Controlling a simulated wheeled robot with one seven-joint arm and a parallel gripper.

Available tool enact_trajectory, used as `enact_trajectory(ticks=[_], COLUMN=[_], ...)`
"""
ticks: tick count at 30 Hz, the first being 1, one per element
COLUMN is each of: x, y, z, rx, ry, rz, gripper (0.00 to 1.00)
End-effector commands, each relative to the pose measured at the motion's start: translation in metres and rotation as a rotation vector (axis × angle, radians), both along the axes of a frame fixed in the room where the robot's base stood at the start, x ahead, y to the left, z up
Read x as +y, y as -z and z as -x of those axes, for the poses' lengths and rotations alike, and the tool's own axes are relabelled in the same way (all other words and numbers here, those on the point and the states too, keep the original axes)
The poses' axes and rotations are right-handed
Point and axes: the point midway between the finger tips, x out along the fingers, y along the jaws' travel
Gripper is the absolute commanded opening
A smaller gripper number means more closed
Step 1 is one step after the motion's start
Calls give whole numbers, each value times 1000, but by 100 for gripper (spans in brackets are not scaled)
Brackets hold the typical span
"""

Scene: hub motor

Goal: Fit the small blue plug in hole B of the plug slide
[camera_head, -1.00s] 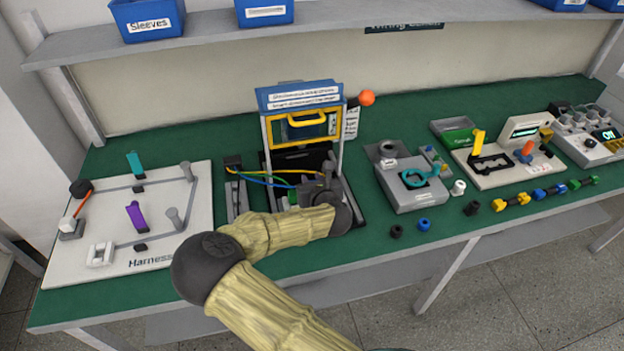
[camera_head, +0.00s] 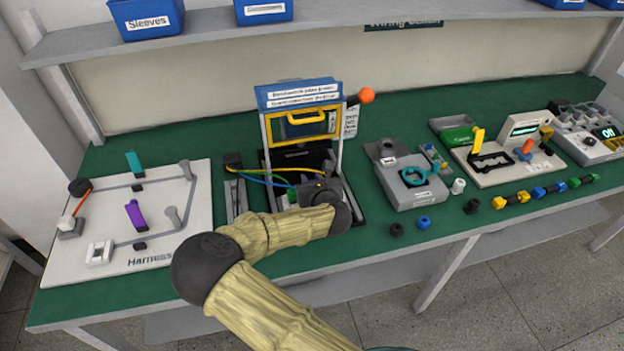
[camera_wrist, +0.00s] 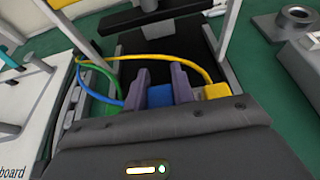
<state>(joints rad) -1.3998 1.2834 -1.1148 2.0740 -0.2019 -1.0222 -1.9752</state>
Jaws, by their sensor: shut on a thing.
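My gripper (camera_wrist: 160,88) is shut on a small blue plug (camera_wrist: 160,97), which shows between the two purple-grey fingers. A blue wire (camera_wrist: 108,99) runs to it from the left. In the head view my gripper (camera_head: 308,190) is low inside the framed fixture (camera_head: 267,142), and my wrist and forearm hide much of it. A yellow plug (camera_wrist: 216,91) on a yellow wire (camera_wrist: 160,55) sits just right of the right finger. A green wire (camera_wrist: 97,86) curves at the left. I cannot make out the plug slide or hole B; the hand covers that area.
The fixture's uprights and raised blue-topped guard (camera_head: 300,95) surround my gripper. The harness board (camera_head: 90,225) lies left and a grey tester block (camera_head: 412,182) right. A loose blue ring (camera_head: 423,222) and black ring (camera_head: 396,229) lie near the front edge.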

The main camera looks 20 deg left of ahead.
Motion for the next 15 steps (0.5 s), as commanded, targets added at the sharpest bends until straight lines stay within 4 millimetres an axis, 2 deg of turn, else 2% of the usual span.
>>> enact_trajectory(ticks=[15], x=[0], y=[4], z=[0], rx=[0], ry=[0], rz=[0], gripper=[3])
